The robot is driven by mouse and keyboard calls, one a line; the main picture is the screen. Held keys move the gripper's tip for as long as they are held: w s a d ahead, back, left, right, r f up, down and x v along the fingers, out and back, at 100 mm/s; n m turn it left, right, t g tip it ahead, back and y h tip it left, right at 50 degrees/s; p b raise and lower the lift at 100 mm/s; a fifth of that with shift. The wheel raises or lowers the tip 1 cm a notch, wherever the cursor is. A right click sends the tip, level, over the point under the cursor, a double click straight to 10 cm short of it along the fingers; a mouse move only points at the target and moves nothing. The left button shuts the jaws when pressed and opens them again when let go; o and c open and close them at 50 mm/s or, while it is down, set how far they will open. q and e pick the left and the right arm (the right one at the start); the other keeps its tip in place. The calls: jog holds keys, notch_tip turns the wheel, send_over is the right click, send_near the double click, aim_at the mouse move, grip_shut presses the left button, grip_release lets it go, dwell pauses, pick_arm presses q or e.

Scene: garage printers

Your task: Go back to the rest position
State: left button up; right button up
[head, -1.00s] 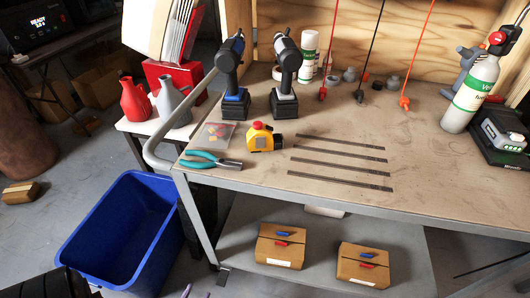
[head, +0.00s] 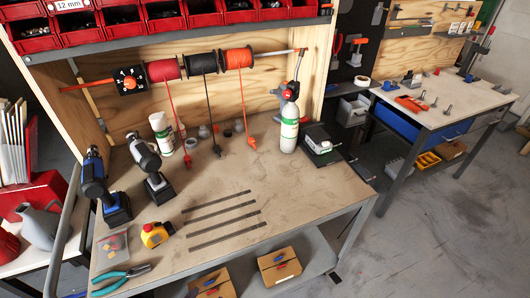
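Neither of my grippers shows clearly in the head view now. The workbench (head: 290,195) in front of me holds two cordless drills, one blue and black (head: 103,190) and one grey and black (head: 151,165). A yellow tape measure (head: 155,234), teal-handled pliers (head: 119,276) and a small bag (head: 110,246) lie at its left front.
Red, black and orange cords hang from spools (head: 203,62) above the bench. A white and green bottle (head: 289,127) and a charger (head: 320,143) stand at its right. Two cardboard boxes (head: 279,267) sit on the lower shelf. Floor (head: 430,220) is clear at right.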

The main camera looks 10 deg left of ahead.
pick_arm(q)
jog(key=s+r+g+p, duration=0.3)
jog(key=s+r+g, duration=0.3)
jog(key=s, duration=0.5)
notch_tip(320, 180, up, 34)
jog(key=p, duration=3.5)
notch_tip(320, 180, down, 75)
jog(key=b, duration=7.5)
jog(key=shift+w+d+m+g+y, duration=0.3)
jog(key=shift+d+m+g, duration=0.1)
